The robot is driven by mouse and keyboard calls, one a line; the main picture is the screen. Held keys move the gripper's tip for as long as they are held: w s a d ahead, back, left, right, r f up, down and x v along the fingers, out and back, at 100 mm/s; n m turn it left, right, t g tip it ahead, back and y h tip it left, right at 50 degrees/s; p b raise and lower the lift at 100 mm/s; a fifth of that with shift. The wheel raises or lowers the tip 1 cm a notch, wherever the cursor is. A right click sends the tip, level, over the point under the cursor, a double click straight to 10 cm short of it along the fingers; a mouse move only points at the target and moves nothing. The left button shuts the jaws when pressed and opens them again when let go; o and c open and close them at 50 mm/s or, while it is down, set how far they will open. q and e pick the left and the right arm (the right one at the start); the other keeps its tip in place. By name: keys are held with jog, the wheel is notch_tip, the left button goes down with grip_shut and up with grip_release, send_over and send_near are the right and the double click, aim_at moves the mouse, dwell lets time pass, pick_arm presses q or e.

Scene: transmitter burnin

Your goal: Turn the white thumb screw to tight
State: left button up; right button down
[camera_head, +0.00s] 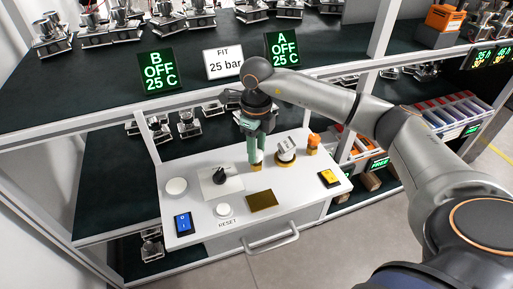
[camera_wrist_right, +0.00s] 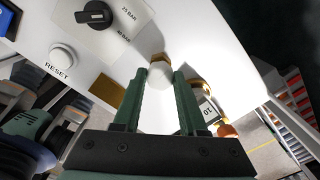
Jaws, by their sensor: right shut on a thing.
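The white thumb screw (camera_wrist_right: 159,76) stands on a brass-coloured base on the white bench panel (camera_head: 205,234). In the head view its brass base (camera_head: 257,167) shows just under my fingers, and most of the screw is hidden. My right gripper (camera_head: 256,157) reaches down from above with its green fingers on either side of the screw. In the right wrist view the fingers (camera_wrist_right: 160,80) are shut on the screw's white head. I cannot read any tight mark. My left gripper is not in view.
A white gauge (camera_head: 286,146) and an orange fitting (camera_head: 313,140) stand right of the screw. A black selector knob (camera_head: 219,175) is to its left. A brass plate (camera_head: 262,200), RESET button (camera_head: 224,210), blue switch (camera_head: 183,223) and yellow switch (camera_head: 328,178) are nearer. A drawer handle (camera_head: 271,241) sticks out in front.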

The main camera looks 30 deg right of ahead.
aim_at(257, 152)
dwell(0.4)
jog(key=shift+c, duration=2.2)
grip_release()
jog(key=shift+r, duration=0.1)
notch_tip(257, 152, up, 12)
jog(key=shift+r, duration=0.2)
jog(key=shift+s, duration=0.1)
